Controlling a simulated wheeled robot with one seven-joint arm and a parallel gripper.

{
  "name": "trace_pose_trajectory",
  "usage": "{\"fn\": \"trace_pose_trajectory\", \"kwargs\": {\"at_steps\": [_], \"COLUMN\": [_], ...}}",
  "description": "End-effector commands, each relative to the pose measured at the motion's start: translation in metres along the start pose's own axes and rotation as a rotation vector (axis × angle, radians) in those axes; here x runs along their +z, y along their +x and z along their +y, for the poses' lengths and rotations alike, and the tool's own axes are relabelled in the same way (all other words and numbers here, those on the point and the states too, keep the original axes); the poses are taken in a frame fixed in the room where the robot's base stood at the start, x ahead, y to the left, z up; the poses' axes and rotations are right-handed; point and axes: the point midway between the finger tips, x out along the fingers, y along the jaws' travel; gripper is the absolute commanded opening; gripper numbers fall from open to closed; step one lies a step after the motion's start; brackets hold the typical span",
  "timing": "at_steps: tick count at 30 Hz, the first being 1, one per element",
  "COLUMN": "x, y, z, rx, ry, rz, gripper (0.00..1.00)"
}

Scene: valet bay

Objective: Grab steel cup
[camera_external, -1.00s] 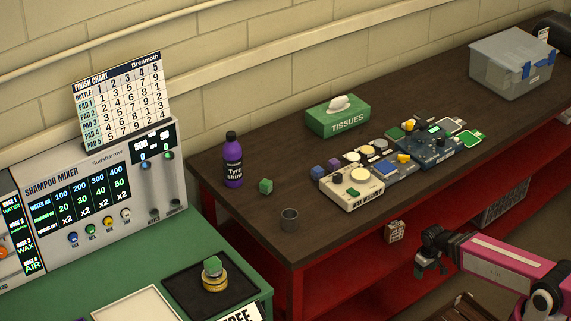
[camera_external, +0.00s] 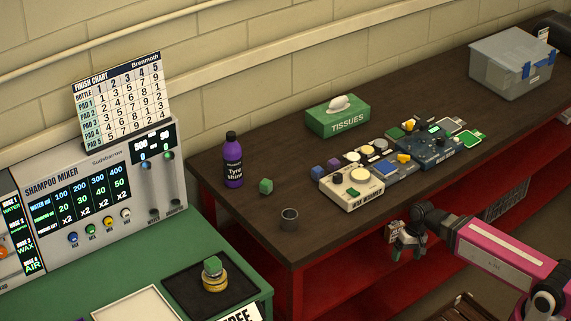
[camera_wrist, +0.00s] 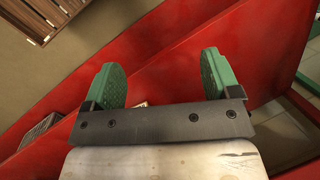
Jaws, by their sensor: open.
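The steel cup (camera_external: 289,219) is a small grey open-topped cup. It stands upright on the dark brown bench top (camera_external: 262,221), near the front left corner in the external view. My gripper (camera_external: 397,257) is in front of the red bench side, to the right of the cup and well apart from it. In the wrist view my gripper (camera_wrist: 165,82) shows two green finger pads spread apart with nothing between them. The cup does not show in the wrist view.
A green cube (camera_external: 266,186) and a purple bottle (camera_external: 232,160) stand behind the cup. A wax warmer (camera_external: 352,190) sits to its right. A tissue box (camera_external: 338,117) is farther back.

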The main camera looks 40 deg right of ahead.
Motion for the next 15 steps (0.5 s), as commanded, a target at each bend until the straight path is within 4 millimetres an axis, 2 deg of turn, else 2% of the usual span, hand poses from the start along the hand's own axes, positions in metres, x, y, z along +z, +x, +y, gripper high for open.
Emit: {"fn": "trace_pose_trajectory", "kwargs": {"at_steps": [1,6,15], "x": [0.004,0.022,0.052], "y": [-0.012,-0.047,-0.106], "z": [-0.014,-0.052,-0.110], "rx": [-0.022,-0.086,-0.135], "ry": [0.020,0.103,0.262], "rz": [-0.011,-0.067,-0.108], "gripper": [0.82,0.82,0.82]}}
